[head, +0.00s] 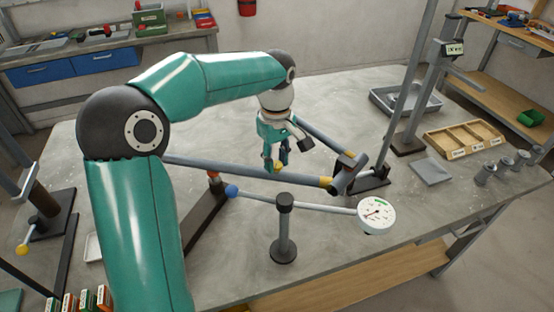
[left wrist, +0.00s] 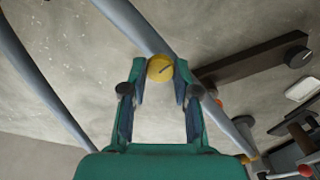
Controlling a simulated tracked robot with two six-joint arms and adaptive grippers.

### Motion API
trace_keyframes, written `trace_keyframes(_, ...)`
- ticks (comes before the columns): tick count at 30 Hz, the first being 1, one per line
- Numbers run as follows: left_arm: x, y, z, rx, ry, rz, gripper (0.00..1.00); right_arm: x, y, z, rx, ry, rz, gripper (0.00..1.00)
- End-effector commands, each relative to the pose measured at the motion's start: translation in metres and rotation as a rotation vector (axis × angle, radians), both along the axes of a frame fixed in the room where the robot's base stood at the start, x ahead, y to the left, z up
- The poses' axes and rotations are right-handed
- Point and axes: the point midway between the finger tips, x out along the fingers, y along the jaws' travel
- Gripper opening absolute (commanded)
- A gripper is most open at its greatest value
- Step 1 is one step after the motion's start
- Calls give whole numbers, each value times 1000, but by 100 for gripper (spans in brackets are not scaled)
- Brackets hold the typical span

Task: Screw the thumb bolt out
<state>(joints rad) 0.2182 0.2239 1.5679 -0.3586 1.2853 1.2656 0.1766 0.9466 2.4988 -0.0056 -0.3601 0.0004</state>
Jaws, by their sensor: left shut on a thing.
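The thumb bolt is a round yellow head with a dark line across it; it shows in the left wrist view (left wrist: 160,68) between my fingertips. In the head view only a small yellow part of it (head: 278,166) shows. My left gripper (head: 275,166) points down, shut on the bolt, and it also shows in the left wrist view (left wrist: 161,80). A grey-blue tube (left wrist: 135,25) runs right behind the bolt in that view. Whether the bolt's thread sits in anything is hidden. My right gripper is in neither view.
A frame of grey-blue tubes (head: 245,174) spans the table (head: 130,145) below my left arm. A white dial gauge (head: 376,214) and a short dark post (head: 284,230) stand in front. A wooden tray (head: 465,138) and several metal pieces lie at right.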

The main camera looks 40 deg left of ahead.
Motion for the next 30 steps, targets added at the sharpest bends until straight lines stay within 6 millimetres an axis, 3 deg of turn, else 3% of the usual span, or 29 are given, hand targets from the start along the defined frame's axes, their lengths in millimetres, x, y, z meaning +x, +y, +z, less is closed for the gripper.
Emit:
trace_keyframes(9,-3,-3,-4,-7,18,119,0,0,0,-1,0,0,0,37)
trace_keyframes(24,-3,-3,-4,-8,18,137,0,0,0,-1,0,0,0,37)
trace_keyframes(25,-3,-3,-4,-8,18,137,35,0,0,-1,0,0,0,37)
trace_keyframes(29,-3,-2,-3,-6,14,137,56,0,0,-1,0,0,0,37)
trace_keyframes(30,-3,-2,-3,-5,13,138,56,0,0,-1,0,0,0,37)
